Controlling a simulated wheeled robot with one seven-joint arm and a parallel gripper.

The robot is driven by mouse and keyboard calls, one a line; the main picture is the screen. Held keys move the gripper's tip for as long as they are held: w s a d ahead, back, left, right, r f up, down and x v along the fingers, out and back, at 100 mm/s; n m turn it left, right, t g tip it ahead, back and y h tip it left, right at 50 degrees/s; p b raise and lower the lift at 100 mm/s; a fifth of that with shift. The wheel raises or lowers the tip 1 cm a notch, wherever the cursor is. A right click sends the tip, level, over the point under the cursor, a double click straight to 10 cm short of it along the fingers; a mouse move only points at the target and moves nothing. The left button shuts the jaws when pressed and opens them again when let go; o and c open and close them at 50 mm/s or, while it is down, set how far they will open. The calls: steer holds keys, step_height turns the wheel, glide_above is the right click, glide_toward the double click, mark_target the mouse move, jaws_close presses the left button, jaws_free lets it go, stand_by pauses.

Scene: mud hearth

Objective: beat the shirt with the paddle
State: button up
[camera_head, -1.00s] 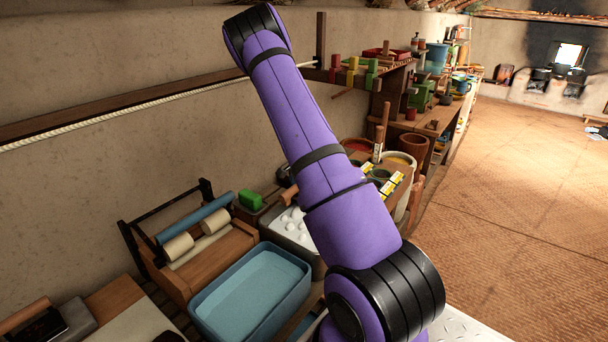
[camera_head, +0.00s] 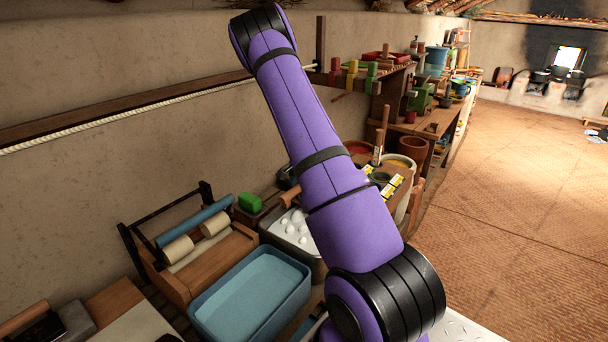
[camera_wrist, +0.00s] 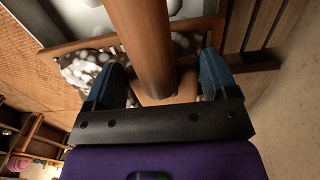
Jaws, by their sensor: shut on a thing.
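My gripper (camera_wrist: 160,82) is seen in the wrist view, its two blue-padded fingers on either side of a brown wooden handle, which I take to be the paddle (camera_wrist: 145,35). It is shut on this handle. The paddle's far end is not clear. In the head view my arm hides the gripper. A basin with white suds (camera_head: 291,230) stands partly behind my arm; white suds also show beyond the fingers in the wrist view (camera_wrist: 85,73). I cannot make out the shirt for certain. A pale surface (camera_head: 140,325), perhaps cloth, shows at the bottom left.
A blue tub (camera_head: 250,295) stands left of my arm, beside a wooden roller wringer (camera_head: 205,262). A wall rail with rope (camera_head: 130,115) runs along the left. The floor (camera_head: 510,200) to the right is mostly open.

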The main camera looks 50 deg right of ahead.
step_height(320, 180, down, 3)
steer(key=shift+f, duration=0.1)
step_height(320, 180, up, 9)
steer(key=shift+f, duration=0.15)
steer(key=shift+c, duration=0.3)
step_height(320, 180, down, 8)
step_height(320, 180, up, 8)
stand_by(0.7)
